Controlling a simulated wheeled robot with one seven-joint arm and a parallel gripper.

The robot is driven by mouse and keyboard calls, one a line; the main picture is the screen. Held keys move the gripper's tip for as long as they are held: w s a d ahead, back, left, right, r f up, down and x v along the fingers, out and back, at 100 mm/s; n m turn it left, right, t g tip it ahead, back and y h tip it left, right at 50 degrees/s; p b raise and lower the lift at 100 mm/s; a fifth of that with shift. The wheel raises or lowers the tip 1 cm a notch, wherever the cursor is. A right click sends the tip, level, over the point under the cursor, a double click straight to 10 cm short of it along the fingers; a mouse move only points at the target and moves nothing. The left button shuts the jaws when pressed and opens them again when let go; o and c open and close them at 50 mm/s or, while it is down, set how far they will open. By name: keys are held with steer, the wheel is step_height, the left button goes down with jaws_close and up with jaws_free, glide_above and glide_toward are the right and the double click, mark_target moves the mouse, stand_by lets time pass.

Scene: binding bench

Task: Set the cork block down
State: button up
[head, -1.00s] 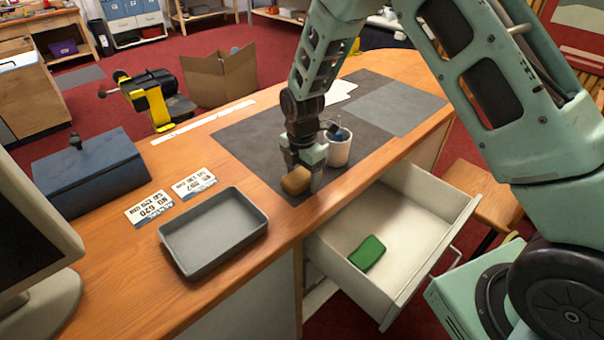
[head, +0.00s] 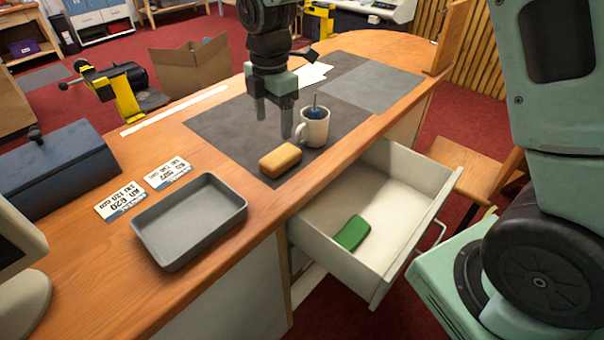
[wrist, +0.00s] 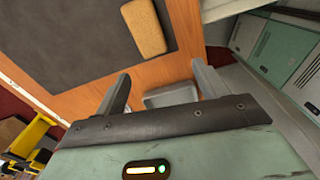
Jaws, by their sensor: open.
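The cork block (head: 280,160) is a tan, rounded block lying on the dark mat (head: 225,128), near the mat's front edge. It also shows in the wrist view (wrist: 144,28), lying on the mat near the wooden edge. My gripper (head: 274,128) is open and empty, above the mat and behind the block, apart from it. In the wrist view my gripper's fingers (wrist: 158,84) are spread with nothing between them.
A white mug (head: 314,130) with something blue in it stands right of the block. A grey tray (head: 190,255) sits front left, beside two printed cards (head: 120,201). An open drawer (head: 335,262) below the bench edge holds a green object (head: 351,233).

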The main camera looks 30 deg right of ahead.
steer(key=s+a+r+m, duration=0.1)
steer(key=s+m, duration=0.5)
steer(key=s, duration=0.8)
steer(key=s+a+r+m, duration=0.1)
steer(key=s+a+m, duration=0.2)
steer(key=s+m, duration=0.4)
steer(key=s, duration=0.7)
steer(key=shift+s+a+r, duration=0.35)
steer(key=shift+a, duration=0.05)
steer(key=shift+d+f, duration=0.1)
steer(key=shift+f, duration=0.05)
